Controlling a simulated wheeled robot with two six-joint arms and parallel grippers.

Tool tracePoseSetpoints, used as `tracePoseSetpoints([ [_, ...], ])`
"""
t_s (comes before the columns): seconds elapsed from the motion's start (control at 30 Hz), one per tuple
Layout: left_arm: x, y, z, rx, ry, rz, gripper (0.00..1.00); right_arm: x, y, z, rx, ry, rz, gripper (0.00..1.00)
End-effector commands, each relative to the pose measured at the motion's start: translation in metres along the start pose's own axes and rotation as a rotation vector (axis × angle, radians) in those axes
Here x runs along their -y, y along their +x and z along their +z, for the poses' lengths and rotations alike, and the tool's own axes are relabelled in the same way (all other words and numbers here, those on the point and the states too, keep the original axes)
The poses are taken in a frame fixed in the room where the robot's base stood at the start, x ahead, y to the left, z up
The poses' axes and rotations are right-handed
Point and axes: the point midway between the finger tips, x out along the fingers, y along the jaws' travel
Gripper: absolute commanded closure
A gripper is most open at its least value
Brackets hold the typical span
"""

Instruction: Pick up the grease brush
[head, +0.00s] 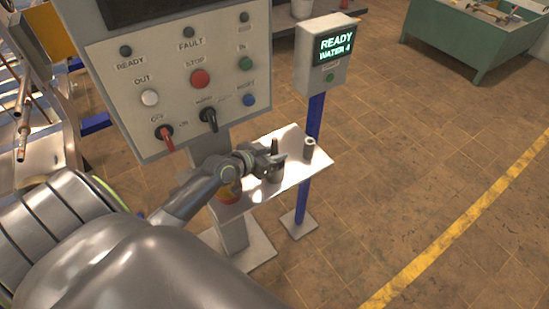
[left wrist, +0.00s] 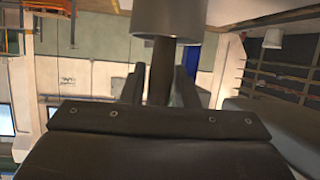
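The grease brush (head: 274,146) stands upright, its dark handle rising from a small grey pot (head: 275,174) on a white shelf. In the left wrist view, which looks upside down, the brown handle (left wrist: 160,72) runs between my fingers and the pot (left wrist: 168,18) is at the top. My left gripper (head: 272,158) is at the handle, just above the pot. Its fingers (left wrist: 160,88) stand on both sides of the handle and look open, with a narrow gap on the left. The bristles are hidden. My right gripper is not in view.
A grey cylinder (head: 309,148) stands on the shelf (head: 291,178) to the right of the pot. A control panel (head: 175,80) rises behind, and a blue post (head: 315,118) carries a display box (head: 325,55).

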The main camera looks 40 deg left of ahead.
Motion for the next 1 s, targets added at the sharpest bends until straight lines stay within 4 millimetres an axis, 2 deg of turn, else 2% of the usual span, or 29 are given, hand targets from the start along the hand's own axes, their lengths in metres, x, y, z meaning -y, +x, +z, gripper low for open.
tracePoseSetpoints([
  [0.03,0.0,0.0,0.0,0.0,0.0,0.0,0.8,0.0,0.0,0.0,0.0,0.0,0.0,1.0],
  [0.2,0.0,0.0,0.0,0.0,0.0,0.0,1.0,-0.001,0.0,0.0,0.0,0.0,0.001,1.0],
  [0.5,0.0,-0.002,-0.005,-0.001,0.002,0.0,1.0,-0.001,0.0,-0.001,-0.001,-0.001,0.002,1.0],
  [1.0,-0.003,-0.034,-0.082,-0.002,0.004,0.0,1.0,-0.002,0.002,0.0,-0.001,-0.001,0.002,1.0],
])
